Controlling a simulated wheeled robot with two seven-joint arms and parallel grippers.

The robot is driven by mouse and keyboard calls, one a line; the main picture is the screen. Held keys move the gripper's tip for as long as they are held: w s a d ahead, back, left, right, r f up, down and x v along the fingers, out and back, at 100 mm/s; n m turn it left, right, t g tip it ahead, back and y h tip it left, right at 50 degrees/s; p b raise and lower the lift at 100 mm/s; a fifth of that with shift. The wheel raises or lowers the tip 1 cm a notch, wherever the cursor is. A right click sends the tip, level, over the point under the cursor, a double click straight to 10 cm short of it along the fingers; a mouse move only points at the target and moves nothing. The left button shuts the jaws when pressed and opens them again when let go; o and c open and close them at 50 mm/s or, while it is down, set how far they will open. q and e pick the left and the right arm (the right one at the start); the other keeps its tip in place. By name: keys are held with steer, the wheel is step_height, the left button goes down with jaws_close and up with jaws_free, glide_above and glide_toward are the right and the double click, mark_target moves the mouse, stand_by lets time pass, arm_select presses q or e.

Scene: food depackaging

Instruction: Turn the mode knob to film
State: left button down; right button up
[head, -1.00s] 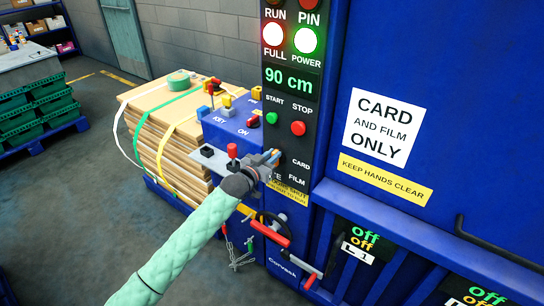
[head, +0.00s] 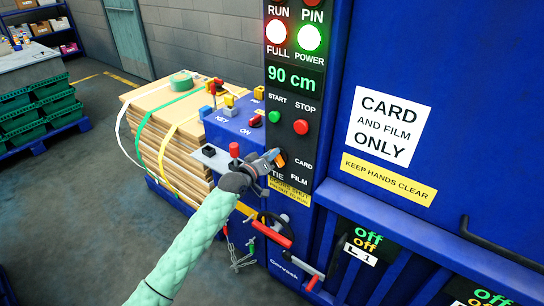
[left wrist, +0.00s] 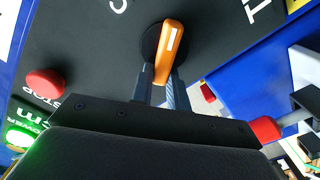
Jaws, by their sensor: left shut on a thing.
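The orange mode knob (head: 281,159) sits on the black control panel, with the labels CARD (head: 303,165), FILM (head: 299,179) and TIE (head: 277,175) around it. My left gripper (head: 272,158) is at the knob, coming from the left. In the left wrist view, the knob (left wrist: 169,48) shows a white line on its orange bar, and the fingers of my left gripper (left wrist: 160,85) are close on either side of its lower end. The gripper is shut on the knob. I cannot tell exactly which label the knob points at. My right gripper is not in view.
The green START button (head: 274,116) and red STOP button (head: 301,127) are just above the knob. A red-topped lever (head: 234,150) stands close to my left gripper. Red-handled levers (head: 272,235) are below. Strapped cardboard (head: 165,130) is stacked to the left.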

arm_select(q)
steer(key=shift+w+a+f+n, duration=0.1)
steer(key=shift+a+n, duration=0.05)
steer(key=shift+n, duration=0.75)
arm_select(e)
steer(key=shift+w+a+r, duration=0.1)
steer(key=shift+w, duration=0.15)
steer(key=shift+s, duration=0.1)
arm_select(q)
steer(key=c, duration=1.4)
jaws_free()
steer(key=shift+o, duration=0.2)
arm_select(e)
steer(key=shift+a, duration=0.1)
